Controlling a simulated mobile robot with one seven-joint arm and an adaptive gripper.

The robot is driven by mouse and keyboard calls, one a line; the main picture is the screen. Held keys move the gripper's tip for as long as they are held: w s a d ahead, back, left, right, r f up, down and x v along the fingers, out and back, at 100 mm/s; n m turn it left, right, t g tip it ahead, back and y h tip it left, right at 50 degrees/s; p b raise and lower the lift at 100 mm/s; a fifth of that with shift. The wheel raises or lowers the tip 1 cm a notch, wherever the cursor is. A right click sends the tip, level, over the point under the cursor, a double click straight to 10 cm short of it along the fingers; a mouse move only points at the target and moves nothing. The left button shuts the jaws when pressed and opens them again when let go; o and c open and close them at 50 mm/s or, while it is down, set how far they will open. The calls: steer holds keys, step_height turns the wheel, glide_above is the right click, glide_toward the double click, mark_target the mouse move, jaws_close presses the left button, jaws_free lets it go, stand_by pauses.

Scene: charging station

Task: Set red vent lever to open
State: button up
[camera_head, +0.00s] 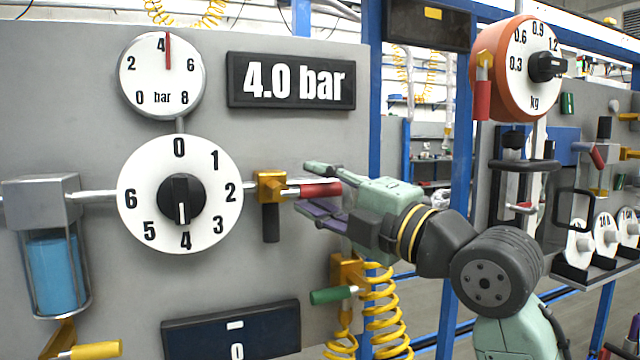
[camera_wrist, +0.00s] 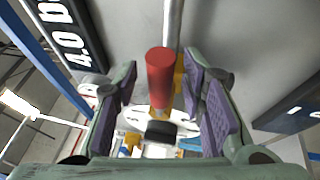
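The red vent lever (camera_head: 318,190) sticks out horizontally to the right from a yellow valve body (camera_head: 270,187) on the grey panel. A dark stub hangs below that body. In the wrist view the lever's red handle (camera_wrist: 160,78) stands between the two fingers, with gaps on both sides. My gripper (camera_head: 308,187) reaches in from the right and is open, one finger above the handle and one below. It also shows in the wrist view (camera_wrist: 162,85), with purple pads apart from the handle. The handle's right end is close to the palm.
A round dial (camera_head: 180,230) stands left of the valve, under a pressure gauge (camera_head: 162,100) and beside a 4.0 bar display (camera_head: 291,81). Below are a green-handled valve (camera_head: 332,295) and a coiled yellow hose (camera_head: 381,310). Another red handle (camera_head: 482,101) hangs at upper right.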

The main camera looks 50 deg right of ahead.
steer(key=shift+c, duration=0.3)
jaws_close()
stand_by(0.6)
